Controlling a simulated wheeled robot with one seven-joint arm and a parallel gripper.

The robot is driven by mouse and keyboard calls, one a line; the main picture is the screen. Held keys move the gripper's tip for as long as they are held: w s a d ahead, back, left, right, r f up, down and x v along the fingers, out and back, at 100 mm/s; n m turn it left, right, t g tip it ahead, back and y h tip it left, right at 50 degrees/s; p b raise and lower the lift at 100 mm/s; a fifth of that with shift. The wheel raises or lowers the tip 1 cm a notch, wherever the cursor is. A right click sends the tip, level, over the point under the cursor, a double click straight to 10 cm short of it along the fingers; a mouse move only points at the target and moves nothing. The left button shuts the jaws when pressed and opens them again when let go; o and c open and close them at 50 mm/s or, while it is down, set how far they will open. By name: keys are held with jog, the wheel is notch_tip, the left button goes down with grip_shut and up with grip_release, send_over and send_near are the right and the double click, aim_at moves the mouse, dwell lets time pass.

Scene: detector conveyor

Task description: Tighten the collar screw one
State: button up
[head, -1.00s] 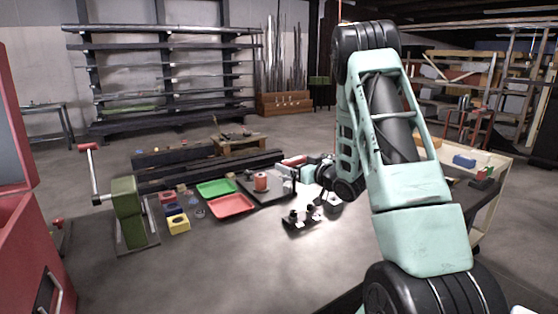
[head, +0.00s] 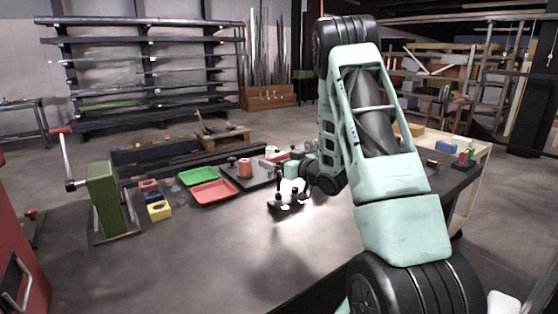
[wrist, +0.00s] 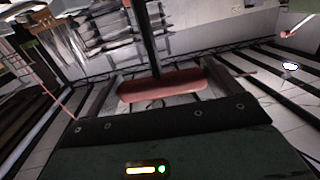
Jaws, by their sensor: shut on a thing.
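A tool with a red crossbar handle (wrist: 162,85) and a long dark shaft (wrist: 147,38) shows in the wrist view. My gripper (wrist: 157,95) is shut on the handle, between its two fingers. The shaft points away from the gripper; its tip is out of that view. In the head view my gripper (head: 292,170) is small, above the far side of the table, right of a red-orange cylinder (head: 245,168) on a dark plate (head: 262,179). This may be the collar part; no screw can be made out. The gripper is apart from the cylinder.
A black stand (head: 287,206) with upright pieces is just below my gripper. A red tray (head: 213,193), a green tray (head: 198,176) and small coloured blocks (head: 159,210) lie left. A green crank stand (head: 104,197) is farther left. The front middle is clear.

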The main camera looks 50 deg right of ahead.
jog(key=shift+f+b, duration=1.2)
jog(key=o, duration=0.5)
jog(key=c, duration=0.4)
jog(key=shift+o, duration=0.2)
jog(key=shift+h, duration=0.3)
jog(key=shift+m+h+b, duration=0.65)
jog(key=shift+m+h, duration=0.25)
jog(key=shift+h, duration=0.2)
jog(key=shift+a+g+h, duration=0.1)
jog(key=shift+g+h, duration=0.2)
